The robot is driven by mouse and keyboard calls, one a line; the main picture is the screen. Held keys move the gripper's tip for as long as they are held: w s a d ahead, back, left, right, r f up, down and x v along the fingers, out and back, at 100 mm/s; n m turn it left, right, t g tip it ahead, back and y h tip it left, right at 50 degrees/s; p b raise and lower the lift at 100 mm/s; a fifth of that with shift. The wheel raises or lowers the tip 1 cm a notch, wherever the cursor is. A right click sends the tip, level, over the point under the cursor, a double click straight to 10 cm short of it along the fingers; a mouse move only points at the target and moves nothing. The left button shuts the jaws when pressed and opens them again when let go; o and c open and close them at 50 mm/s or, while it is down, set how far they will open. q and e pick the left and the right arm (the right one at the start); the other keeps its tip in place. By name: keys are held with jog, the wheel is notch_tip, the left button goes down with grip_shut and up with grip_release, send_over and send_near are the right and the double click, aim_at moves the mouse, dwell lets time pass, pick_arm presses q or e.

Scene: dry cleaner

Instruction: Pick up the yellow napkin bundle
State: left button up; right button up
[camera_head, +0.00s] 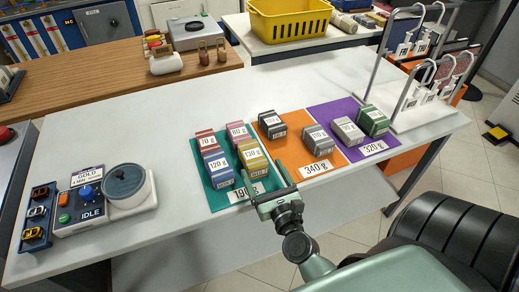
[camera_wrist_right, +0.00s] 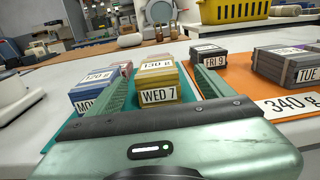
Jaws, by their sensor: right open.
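The yellow napkin bundle (camera_head: 252,156) is a block labelled 130 g on top, at the front right of the green mat (camera_head: 219,202). In the right wrist view the yellow napkin bundle (camera_wrist_right: 157,84) shows a WED 7 label on its near face. My right gripper (camera_head: 263,172) is at the near side of the bundle. In the right wrist view its fingers (camera_wrist_right: 160,74) are apart, one to each side of the bundle. I cannot tell whether they touch it. My left gripper is out of view.
A blue bundle (camera_head: 217,166) is close left of the yellow one; red (camera_head: 206,141) and pink (camera_head: 238,133) bundles are behind. Grey bundles stand on the orange mat (camera_head: 291,140), more on the purple mat (camera_head: 336,114).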

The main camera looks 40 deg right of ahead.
aim_at(253, 154)
jog(key=shift+w+d, duration=0.1)
jog(key=shift+w, duration=0.25)
jog(key=p+x, duration=0.1)
jog(key=x, duration=0.2)
jog(key=p+x, duration=0.1)
jog(key=x, duration=0.2)
jog(key=shift+w+f, duration=0.1)
jog(key=shift+w, duration=0.2)
jog(key=shift+w+f, duration=0.1)
jog(key=shift+w, duration=0.25)
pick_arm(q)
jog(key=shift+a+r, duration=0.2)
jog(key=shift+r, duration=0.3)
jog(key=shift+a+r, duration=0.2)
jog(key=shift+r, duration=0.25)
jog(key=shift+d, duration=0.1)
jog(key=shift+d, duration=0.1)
pick_arm(e)
jog(key=c, duration=1.6)
